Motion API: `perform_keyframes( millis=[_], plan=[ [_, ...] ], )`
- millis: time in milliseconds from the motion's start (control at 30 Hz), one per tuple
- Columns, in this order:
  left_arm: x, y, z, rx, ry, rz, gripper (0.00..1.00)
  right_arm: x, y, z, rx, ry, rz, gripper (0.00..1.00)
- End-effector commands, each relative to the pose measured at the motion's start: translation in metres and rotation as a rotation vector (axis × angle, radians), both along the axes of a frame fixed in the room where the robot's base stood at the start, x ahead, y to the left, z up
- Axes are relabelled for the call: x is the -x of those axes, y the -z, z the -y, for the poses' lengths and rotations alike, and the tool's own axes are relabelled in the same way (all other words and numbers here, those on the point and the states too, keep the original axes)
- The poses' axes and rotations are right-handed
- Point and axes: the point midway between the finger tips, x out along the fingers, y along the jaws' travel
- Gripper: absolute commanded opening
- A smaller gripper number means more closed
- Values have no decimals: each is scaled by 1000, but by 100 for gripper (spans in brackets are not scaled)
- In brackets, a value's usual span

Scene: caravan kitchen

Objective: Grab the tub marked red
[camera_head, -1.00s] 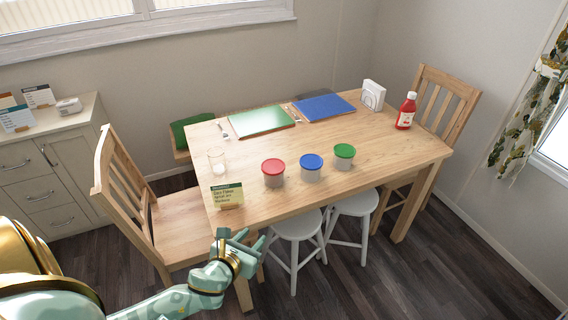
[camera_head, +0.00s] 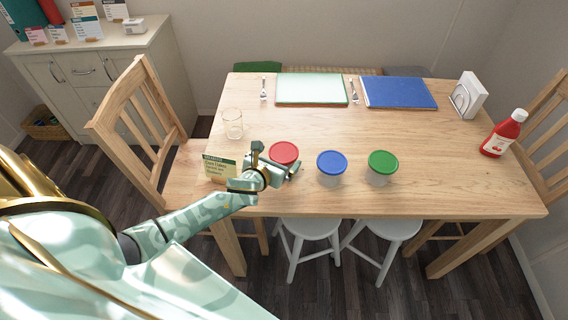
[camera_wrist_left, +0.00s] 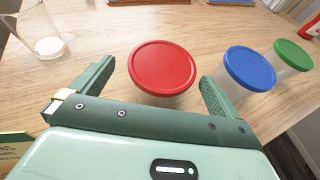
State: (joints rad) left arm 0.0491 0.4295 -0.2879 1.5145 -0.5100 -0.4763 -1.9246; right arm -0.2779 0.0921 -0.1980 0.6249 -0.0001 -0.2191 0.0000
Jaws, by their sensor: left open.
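The red-lidded tub (camera_head: 284,152) stands on the wooden table (camera_head: 420,130), leftmost in a row of tubs. In the left wrist view the red lid (camera_wrist_left: 162,68) lies ahead of and between the two fingers. My left gripper (camera_head: 276,160) is open at the near left side of this tub, with its fingers (camera_wrist_left: 155,90) spread to either side of it. It does not grip the tub. The tub's lower part is partly hidden behind the gripper in the head view. My right gripper is not in view.
A blue-lidded tub (camera_head: 331,167) and a green-lidded tub (camera_head: 381,167) stand to the right. A small sign (camera_head: 217,168) stands just left of the gripper. A glass (camera_head: 233,124) stands behind the sign. A ketchup bottle (camera_head: 503,134) is at far right.

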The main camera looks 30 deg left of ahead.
Motion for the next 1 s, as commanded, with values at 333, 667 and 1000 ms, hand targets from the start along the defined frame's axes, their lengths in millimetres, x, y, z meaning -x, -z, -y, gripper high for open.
perform_keyframes(
  millis=[333,667,1000],
  plan=[
    [-35,18,-2,0,0,0,100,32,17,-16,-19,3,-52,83],
    [-35,17,-2,0,0,0,61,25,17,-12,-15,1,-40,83],
    [-35,16,-2,0,0,1,61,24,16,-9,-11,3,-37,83]
  ],
)
